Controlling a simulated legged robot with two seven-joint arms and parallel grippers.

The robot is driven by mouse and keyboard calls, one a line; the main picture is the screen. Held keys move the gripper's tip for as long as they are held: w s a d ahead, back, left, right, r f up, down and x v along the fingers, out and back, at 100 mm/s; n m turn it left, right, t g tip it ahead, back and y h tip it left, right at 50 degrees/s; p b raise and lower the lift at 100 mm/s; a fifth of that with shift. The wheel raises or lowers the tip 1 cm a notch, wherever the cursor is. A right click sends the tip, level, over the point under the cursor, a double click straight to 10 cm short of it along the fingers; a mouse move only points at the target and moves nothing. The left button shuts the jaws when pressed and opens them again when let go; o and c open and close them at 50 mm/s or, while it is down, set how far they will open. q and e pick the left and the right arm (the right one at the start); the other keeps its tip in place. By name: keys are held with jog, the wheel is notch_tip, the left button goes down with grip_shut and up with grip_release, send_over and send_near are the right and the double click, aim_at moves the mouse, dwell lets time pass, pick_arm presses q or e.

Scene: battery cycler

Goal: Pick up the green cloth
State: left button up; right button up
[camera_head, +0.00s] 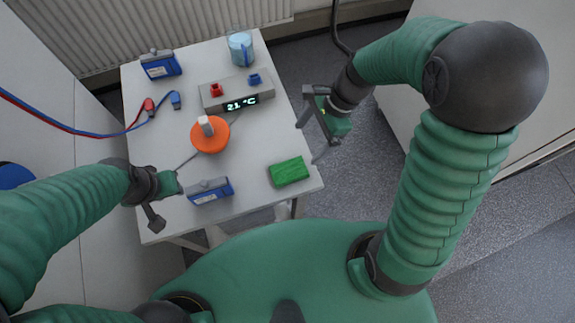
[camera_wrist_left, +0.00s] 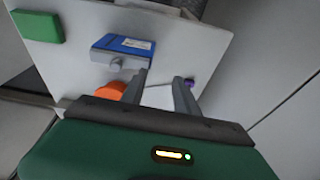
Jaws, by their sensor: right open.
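The green cloth (camera_head: 289,171) is a small folded block lying flat near the front right corner of the white table. It also shows at the upper left in the left wrist view (camera_wrist_left: 38,26). My right gripper (camera_head: 314,128) is open and empty at the table's right edge, above and to the right of the cloth and apart from it. My left gripper (camera_head: 160,201) hovers over the table's front left, away from the cloth. In the left wrist view its two fingers (camera_wrist_left: 160,90) stand apart with nothing held between them.
On the white table (camera_head: 165,115) are a blue battery pack (camera_head: 211,191) at the front, another (camera_head: 160,64) at the back, an orange disc (camera_head: 205,140), a display box (camera_head: 233,92), a glass beaker (camera_head: 241,48) and red and blue cable plugs (camera_head: 162,103). Table around the cloth is clear.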

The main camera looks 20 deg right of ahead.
jog(key=b, duration=0.1)
send_near(291, 169)
jog(key=shift+s+a+f, duration=0.25)
jog(key=shift+s+a, duration=0.05)
jog(key=shift+s, duration=0.3)
jog(key=a+f, duration=0.1)
jog(key=w+a+f, duration=0.1)
jog(key=f, duration=0.1)
jog(key=shift+f+b, duration=0.15)
jog(key=shift+b, duration=0.25)
jog(key=x, duration=0.4)
jog(key=shift+s+d+f+b, duration=0.1)
jog(key=shift+s+d+b, duration=0.1)
jog(key=shift+b, duration=0.15)
jog(key=shift+f, duration=0.25)
jog(key=shift+w+d, duration=0.15)
jog(key=shift+a, duration=0.25)
jog(key=c, duration=1.4)
pick_arm(q)
jog(key=shift+s+d+f, duration=0.15)
jog(key=shift+s+f, duration=0.1)
jog(key=shift+f, duration=0.4)
jog(key=shift+s+d+f, duration=0.1)
jog(key=shift+s+f, duration=0.1)
jog(key=shift+f, duration=0.4)
pick_arm(e)
jog(key=shift+d, duration=0.1)
jog(key=shift+c, duration=0.2)
